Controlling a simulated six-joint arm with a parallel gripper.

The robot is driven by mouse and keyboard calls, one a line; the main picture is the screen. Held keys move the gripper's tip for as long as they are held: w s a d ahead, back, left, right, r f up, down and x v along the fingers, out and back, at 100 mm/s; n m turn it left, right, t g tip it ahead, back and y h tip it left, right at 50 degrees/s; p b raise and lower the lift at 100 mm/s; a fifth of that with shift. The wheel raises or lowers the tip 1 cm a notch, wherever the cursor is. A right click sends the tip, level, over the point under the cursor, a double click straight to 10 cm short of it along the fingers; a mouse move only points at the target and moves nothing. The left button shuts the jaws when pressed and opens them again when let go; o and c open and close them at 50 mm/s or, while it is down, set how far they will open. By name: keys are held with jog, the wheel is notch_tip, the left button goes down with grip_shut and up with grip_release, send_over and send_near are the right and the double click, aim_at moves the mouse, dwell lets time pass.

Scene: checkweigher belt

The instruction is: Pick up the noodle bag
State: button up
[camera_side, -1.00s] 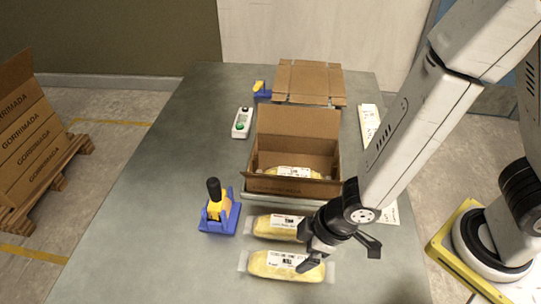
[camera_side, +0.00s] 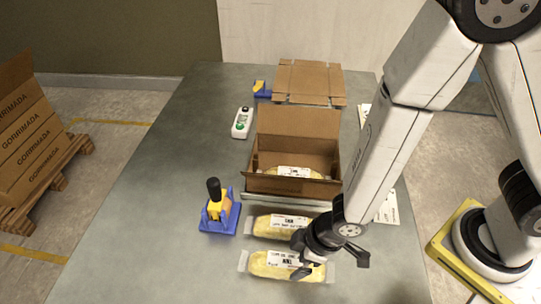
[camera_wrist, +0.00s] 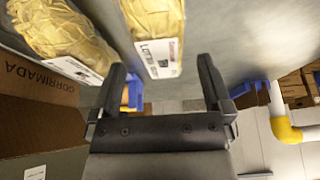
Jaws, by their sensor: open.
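Two yellow noodle bags with white labels lie on the table in front of the open carton: a nearer bag (camera_side: 272,264) and a farther bag (camera_side: 270,226). A third noodle bag (camera_side: 296,173) lies inside the carton. My gripper (camera_side: 331,266) is open and empty at the right end of the nearer bag, partly covering that end. In the wrist view, a bag (camera_wrist: 157,22) lies ahead of the gap between my open fingers (camera_wrist: 161,65), and another bag (camera_wrist: 62,35) is at the left. I cannot tell whether a finger touches the nearer bag.
The open carton (camera_side: 262,183) stands behind the bags. A blue and yellow tool with a black handle (camera_side: 216,208) is to their left. A control box with a green button (camera_side: 241,123) and a flat carton (camera_side: 308,82) are farther back. The table's left side is clear.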

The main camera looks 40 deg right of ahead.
aim_at(290, 261)
jog(key=shift+w+f, duration=0.1)
jog(key=shift+f, duration=0.05)
jog(key=shift+x, duration=2.55)
jog(key=shift+a, duration=0.1)
jog(key=shift+c, duration=0.2)
jog(key=c, duration=1.3)
jog(key=shift+r, duration=0.3)
jog(key=shift+r, duration=4.8)
